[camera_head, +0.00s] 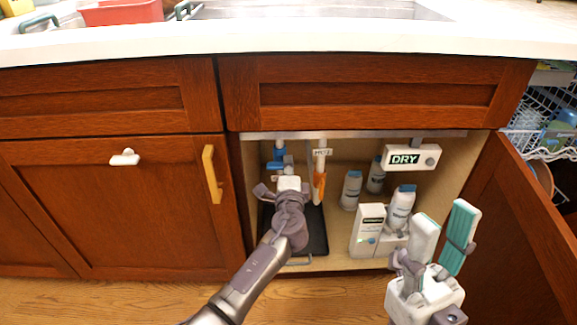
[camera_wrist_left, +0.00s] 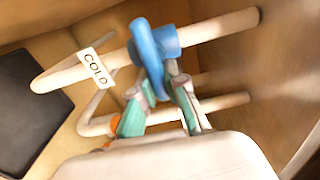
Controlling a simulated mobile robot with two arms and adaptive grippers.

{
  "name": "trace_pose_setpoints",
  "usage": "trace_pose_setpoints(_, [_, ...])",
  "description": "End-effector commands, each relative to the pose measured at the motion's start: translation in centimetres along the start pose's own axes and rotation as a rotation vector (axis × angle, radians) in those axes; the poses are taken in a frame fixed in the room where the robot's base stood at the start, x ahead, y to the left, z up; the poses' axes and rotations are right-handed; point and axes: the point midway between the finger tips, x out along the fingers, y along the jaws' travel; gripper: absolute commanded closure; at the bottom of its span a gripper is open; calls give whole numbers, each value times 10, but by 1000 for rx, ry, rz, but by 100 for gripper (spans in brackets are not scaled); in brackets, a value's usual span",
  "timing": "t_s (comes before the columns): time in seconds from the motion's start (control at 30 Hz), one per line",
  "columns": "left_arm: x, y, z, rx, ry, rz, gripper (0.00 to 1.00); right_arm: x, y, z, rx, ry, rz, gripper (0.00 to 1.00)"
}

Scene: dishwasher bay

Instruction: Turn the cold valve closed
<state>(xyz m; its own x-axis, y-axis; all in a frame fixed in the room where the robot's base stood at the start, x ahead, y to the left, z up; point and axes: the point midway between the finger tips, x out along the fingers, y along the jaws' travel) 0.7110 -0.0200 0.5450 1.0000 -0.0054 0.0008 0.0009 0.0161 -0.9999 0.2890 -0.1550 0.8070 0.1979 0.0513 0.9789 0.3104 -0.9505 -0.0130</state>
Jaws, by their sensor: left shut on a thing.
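In the head view part of the blue valve (camera_head: 279,154) shows just beyond my left gripper (camera_head: 279,175). In the left wrist view the green-padded fingers of my left gripper (camera_wrist_left: 162,92) are shut on the blue handle, hiding part of it. My right gripper (camera_head: 443,237) is open and empty in front of the cabinet's right side.
Several white bottles (camera_head: 401,208) and a white box (camera_head: 368,230) stand further right, below a "DRY" sign (camera_head: 405,160). The cabinet door (camera_head: 520,220) is open at right.

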Motion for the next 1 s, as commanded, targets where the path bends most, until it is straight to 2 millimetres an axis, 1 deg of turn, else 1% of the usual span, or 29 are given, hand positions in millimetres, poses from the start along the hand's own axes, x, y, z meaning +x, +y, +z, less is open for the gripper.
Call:
trace_pose_setpoints(0.03, [0,8,8,9,-17,12,100,0,0,0,0,0,0,60])
trace_pose_setpoints(0.07, [0,8,8,9,-18,12,100,0,0,0,0,1,0,60])
trace_pose_setpoints(0.1, [0,8,8,9,-18,12,82,0,0,-1,0,1,0,60])
trace_pose_setpoints(0.23, [1,7,8,8,-18,11,60,1,0,-2,0,4,0,60])
trace_pose_setpoints(0.53, [0,3,4,3,-10,4,59,1,0,-1,-1,3,-1,60])
trace_pose_setpoints(0.67, [-8,3,3,0,-9,5,59,1,0,-1,-1,2,-1,60])
trace_pose_setpoints(0.77, [-23,4,3,-2,-8,5,59,1,0,-1,-1,3,-1,60])
trace_pose_setpoints(1.0, [-76,4,6,0,-13,7,59,1,0,-1,0,3,-1,60])
